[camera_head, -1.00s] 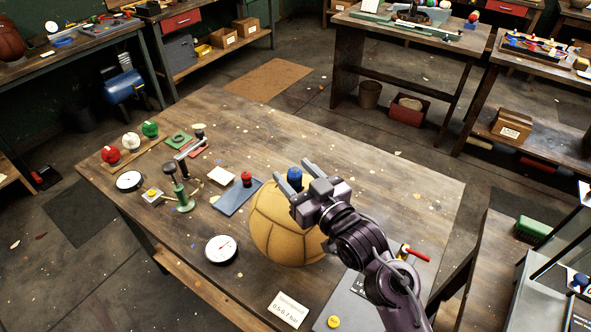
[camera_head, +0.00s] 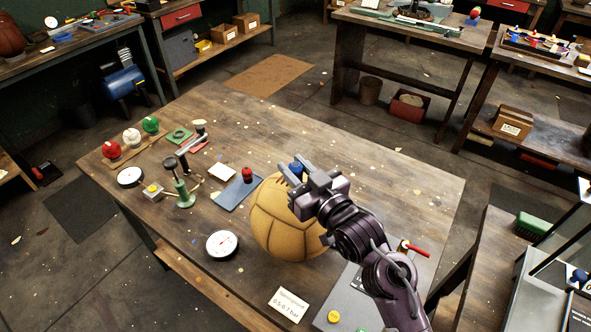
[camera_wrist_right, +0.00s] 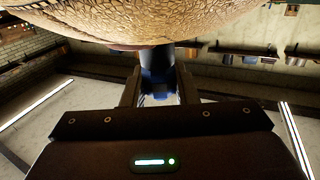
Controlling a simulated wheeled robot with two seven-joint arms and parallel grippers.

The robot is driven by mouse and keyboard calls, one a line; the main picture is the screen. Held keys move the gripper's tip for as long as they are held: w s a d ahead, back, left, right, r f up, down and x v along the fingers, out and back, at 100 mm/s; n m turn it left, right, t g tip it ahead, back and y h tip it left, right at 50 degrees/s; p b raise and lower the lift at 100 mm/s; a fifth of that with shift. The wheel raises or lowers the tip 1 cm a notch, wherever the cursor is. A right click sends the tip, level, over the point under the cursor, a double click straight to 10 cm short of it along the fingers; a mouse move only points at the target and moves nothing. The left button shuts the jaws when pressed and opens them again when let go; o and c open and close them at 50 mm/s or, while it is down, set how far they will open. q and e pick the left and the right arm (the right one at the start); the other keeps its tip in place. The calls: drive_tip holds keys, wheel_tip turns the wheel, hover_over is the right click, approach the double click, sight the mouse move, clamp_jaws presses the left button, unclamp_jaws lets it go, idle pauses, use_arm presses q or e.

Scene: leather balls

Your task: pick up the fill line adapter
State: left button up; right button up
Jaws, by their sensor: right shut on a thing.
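A blue cylindrical piece (camera_head: 297,168), which I take to be the fill line adapter, is between the fingers of my right gripper (camera_head: 293,173). The gripper is shut on it just above and behind the tan leather ball (camera_head: 280,225). In the right wrist view the piece (camera_wrist_right: 156,68) shows as a dark and blue cylinder between the fingers, its far end against or in front of the ball (camera_wrist_right: 130,22); I cannot tell whether they touch. The gripper hides part of the piece. My left gripper is not in view.
Left of the ball are a blue tray (camera_head: 228,199) with a red-topped piece (camera_head: 247,174), a white gauge (camera_head: 222,245) and a green hand pump (camera_head: 184,192). A printed card (camera_head: 288,304) lies in front. The table's back right (camera_head: 380,165) is clear.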

sight(296, 165)
wheel_tip(296, 165, up, 19)
drive_tip(key=b, duration=0.2)
drive_tip(key=shift+f+b, duration=4.9)
drive_tip(key=shift+f, duration=1.8)
drive_tip(key=shift+f, duration=0.1)
